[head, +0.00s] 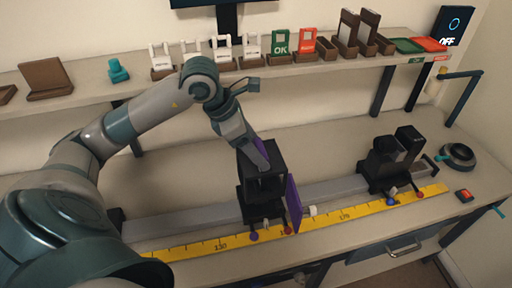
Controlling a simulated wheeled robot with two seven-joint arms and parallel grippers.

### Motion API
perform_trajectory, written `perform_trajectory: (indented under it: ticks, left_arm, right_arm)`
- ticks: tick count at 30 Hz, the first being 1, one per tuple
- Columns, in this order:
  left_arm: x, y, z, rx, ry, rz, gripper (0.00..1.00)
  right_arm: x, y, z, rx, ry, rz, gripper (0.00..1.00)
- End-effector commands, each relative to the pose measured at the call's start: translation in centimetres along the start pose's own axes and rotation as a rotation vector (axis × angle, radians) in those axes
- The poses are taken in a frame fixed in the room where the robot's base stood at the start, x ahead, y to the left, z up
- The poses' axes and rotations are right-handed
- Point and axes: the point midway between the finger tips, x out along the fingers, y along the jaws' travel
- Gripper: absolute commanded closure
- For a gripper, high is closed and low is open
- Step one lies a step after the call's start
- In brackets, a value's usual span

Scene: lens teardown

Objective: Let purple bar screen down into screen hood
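The black screen hood (262,183) stands on a carriage on the grey rail. My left gripper (256,155) reaches down from above and its fingertips are at the top of the hood. A narrow purple piece (263,149) shows at the fingertips; it looks like the purple bar screen, held at the hood's opening. Its lower part is hidden, so I cannot tell how deep it sits. A larger purple plate (293,204) stands upright at the hood's right side. My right gripper is not in view.
A yellow ruler (205,247) runs in front of the rail (185,219). A second black carriage with holders (390,165) stands further right on the rail. A shelf (88,85) behind holds cards, blocks and trays. The bench behind the rail is clear.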

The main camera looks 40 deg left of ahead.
Motion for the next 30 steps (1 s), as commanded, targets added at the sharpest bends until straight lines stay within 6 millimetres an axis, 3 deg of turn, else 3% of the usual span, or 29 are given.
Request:
perform_trajectory:
  ticks: [1,3,22,30]
  left_arm:
    - [0.0,0.0,0.0,0.0,0.0,0.0,0.24]
    - [0.0,0.0,0.0,0.0,0.0,-0.001,0.11]
    - [0.1,-0.4,-0.1,0.003,0.003,-0.01,0.11]
    - [-2.2,0.0,-0.1,0.002,0.001,-0.001,0.11]
  right_arm:
    - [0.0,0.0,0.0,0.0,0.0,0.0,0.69]
    - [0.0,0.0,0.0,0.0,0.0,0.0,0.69]
    - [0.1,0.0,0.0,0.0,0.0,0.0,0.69]
    - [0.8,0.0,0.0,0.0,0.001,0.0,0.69]
